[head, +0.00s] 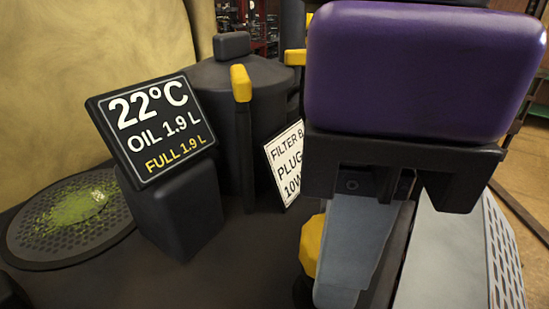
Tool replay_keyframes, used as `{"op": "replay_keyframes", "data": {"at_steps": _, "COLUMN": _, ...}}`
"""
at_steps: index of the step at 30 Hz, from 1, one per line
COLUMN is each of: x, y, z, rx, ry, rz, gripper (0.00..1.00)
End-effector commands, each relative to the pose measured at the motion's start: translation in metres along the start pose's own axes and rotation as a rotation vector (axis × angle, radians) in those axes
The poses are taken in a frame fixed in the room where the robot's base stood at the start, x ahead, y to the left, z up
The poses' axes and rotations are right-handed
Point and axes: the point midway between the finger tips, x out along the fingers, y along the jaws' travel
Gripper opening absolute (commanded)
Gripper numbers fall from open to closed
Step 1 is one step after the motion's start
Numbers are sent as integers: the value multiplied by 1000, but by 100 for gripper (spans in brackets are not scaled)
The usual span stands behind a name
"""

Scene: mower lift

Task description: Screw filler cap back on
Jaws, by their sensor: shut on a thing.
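My gripper (338,285) points down at the right of the head view, below its purple housing. Its grey fingers are shut on the yellow filler cap (311,248). Only the cap's left part shows beside the fingers; the rest is hidden behind them. A dark part shows just below the cap, but the filler opening itself is hidden. I cannot tell whether the cap touches the opening or how its threads sit.
A display block (178,205) reads 22°C, OIL 1.9 L, FULL 1.9 L. Behind it stand a yellow-topped dark post (243,140) and a white label (284,165). A round grate (40,240) with green clippings lies left. A pale panel (450,260) is at right.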

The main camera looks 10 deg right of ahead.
Motion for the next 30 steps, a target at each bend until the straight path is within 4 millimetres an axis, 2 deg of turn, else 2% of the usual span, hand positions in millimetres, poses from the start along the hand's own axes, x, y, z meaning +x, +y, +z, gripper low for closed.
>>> {"op": "replay_keyframes", "data": {"at_steps": 16, "x": 0, "y": 0, "z": 0, "rx": 0, "ry": 0, "rz": 0, "gripper": 0}}
{"op": "replay_keyframes", "data": {"at_steps": 23, "x": 8, "y": 0, "z": 0, "rx": 0, "ry": 0, "rz": 0, "gripper": 0}}
{"op": "replay_keyframes", "data": {"at_steps": 30, "x": 3, "y": 0, "z": 0, "rx": 0, "ry": 0, "rz": 0, "gripper": 0}}
